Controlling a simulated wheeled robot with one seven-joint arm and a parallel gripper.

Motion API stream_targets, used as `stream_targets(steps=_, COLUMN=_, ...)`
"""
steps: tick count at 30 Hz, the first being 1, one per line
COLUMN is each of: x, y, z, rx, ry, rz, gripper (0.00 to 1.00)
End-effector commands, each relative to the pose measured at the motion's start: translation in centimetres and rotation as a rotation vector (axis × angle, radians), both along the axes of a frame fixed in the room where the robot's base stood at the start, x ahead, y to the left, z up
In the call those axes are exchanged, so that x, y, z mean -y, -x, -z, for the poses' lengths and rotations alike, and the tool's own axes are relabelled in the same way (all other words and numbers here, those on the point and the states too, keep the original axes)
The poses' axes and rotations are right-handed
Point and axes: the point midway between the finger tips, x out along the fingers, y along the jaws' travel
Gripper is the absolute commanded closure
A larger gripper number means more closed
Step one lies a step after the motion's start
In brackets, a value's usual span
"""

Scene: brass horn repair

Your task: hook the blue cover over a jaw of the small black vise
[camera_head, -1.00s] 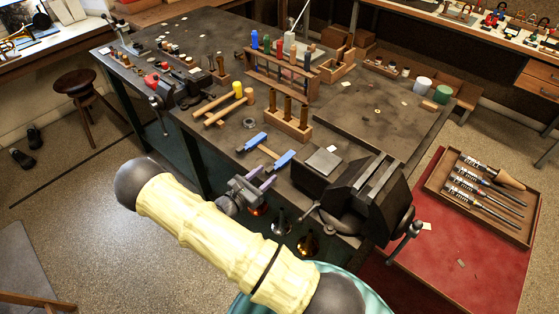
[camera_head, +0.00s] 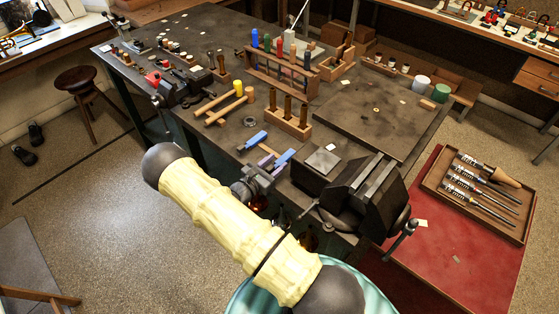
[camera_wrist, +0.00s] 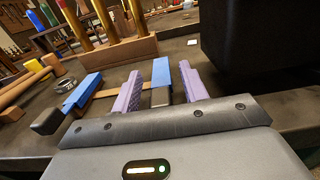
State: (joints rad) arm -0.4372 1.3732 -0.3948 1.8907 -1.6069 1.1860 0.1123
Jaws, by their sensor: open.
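Two blue covers lie on the bench near its front edge, a light wooden strip between them. The right blue cover (camera_head: 284,157) shows in the wrist view (camera_wrist: 161,72) between the lavender fingers of my gripper (camera_head: 267,166). The fingers are open, one on each side of it; whether they touch it I cannot tell. The left blue cover (camera_head: 253,141) lies outside the fingers, to the left in the wrist view (camera_wrist: 82,90). A small dark vise (camera_head: 170,91), with red beside it, stands at the bench's left edge; its jaws are too small to make out.
A large black vise (camera_head: 366,190) stands close right of my gripper. Behind the covers is a wooden block with upright brass tools (camera_head: 290,122). Mallets (camera_head: 224,106) lie to the left, beside a tool rack (camera_head: 283,75). The bench's right part is mostly clear.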

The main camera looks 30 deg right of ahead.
Motion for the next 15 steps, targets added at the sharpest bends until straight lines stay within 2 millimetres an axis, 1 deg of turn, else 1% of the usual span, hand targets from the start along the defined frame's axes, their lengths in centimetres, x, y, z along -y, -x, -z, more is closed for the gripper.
stream_targets(steps=11, x=-0.04, y=0.03, z=0.01, rx=0.000, ry=0.000, rz=0.000, gripper=0.56)
stream_targets(steps=14, x=-0.04, y=0.03, z=0.01, rx=0.000, ry=0.000, rz=0.000, gripper=0.74)
stream_targets(steps=15, x=-0.04, y=0.03, z=0.01, rx=0.000, ry=0.000, rz=0.000, gripper=0.82)
